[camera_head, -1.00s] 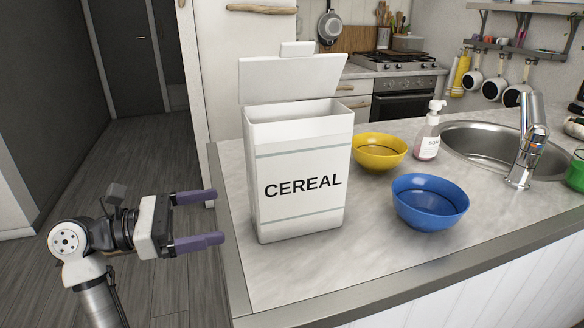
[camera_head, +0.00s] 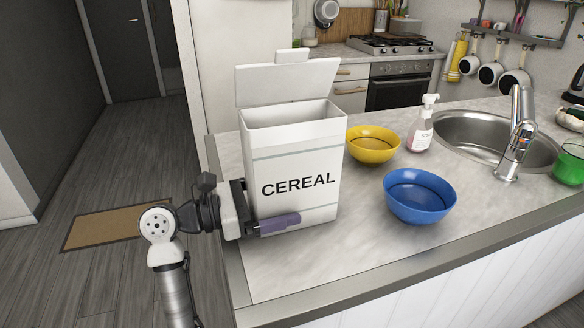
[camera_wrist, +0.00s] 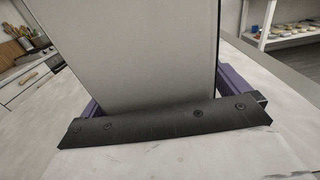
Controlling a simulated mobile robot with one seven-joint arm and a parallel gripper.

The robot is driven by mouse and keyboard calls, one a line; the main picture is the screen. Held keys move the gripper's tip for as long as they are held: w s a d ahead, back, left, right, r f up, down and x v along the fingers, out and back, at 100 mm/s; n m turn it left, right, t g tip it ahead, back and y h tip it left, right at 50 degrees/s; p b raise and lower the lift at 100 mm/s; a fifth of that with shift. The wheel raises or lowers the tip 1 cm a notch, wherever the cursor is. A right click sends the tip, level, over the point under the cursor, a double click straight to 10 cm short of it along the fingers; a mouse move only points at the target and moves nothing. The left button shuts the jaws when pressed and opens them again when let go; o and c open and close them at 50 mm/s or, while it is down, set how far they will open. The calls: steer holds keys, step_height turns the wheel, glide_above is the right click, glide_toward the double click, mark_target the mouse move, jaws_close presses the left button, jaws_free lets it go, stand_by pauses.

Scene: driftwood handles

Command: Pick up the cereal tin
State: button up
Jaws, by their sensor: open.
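The white cereal tin (camera_head: 293,165) stands upright on the countertop near its left edge, with its lid (camera_head: 287,80) hinged open at the back. My gripper (camera_head: 262,215) is open at the tin's left side, low down. One purple finger lies along the tin's front face; the other is hidden behind the tin. In the wrist view the tin's side (camera_wrist: 140,50) fills the space between the two purple fingers (camera_wrist: 165,92). Whether the fingers touch the tin cannot be told.
A yellow bowl (camera_head: 372,146) and a blue bowl (camera_head: 418,197) stand right of the tin on the counter (camera_head: 340,245). A soap bottle (camera_head: 421,128), a sink (camera_head: 480,136) and a tap (camera_head: 517,140) are farther right. Open floor lies to the left.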

mark_target(275, 96)
steer(key=shift+w+d, duration=0.15)
steer(key=shift+d, duration=0.2)
steer(key=c, duration=1.3)
steer(key=shift+r+b, duration=1.2)
steer(key=shift+r, duration=8.75)
